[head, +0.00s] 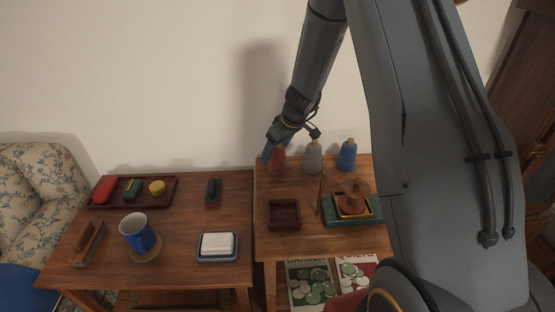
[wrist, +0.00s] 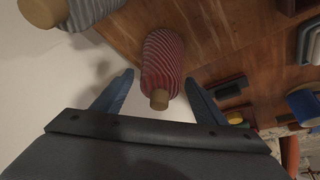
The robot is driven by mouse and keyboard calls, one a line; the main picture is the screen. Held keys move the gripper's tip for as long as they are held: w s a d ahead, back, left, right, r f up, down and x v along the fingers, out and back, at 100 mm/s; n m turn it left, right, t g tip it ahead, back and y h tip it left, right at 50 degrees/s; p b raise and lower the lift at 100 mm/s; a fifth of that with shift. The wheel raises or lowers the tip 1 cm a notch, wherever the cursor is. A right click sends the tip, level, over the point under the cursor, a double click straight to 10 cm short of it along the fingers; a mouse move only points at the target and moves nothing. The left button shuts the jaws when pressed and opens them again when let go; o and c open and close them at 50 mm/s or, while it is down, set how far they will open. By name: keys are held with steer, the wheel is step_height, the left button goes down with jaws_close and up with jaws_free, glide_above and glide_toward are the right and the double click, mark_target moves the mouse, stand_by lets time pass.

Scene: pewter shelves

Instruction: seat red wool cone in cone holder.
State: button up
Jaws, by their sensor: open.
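The red wool cone (head: 278,163) stands at the back left of the right-hand table. In the wrist view the striped red cone (wrist: 163,58) has its tan tip towards me. My gripper (wrist: 159,77) is open, with one blue finger on each side of the cone's tip end; I cannot tell whether either touches it. In the head view my gripper (head: 269,151) is at the cone's upper left, partly hidden by my wrist. A shallow, dark red square box (head: 284,203) stands in front of the cone; I cannot tell whether it is the cone holder.
A grey cone (head: 312,160) and a blue cone (head: 347,157) stand in a row to the right. A thin upright rod (head: 321,193) and a green block (head: 340,222) bearing a brown object are at the front right. The left table (head: 185,255) holds a mug, dishes and a tray.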

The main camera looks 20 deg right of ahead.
steer(key=shift+w+a+f, duration=0.15)
steer(key=shift+f, duration=0.35)
steer(key=c, duration=1.3)
steer(key=shift+r, duration=0.1)
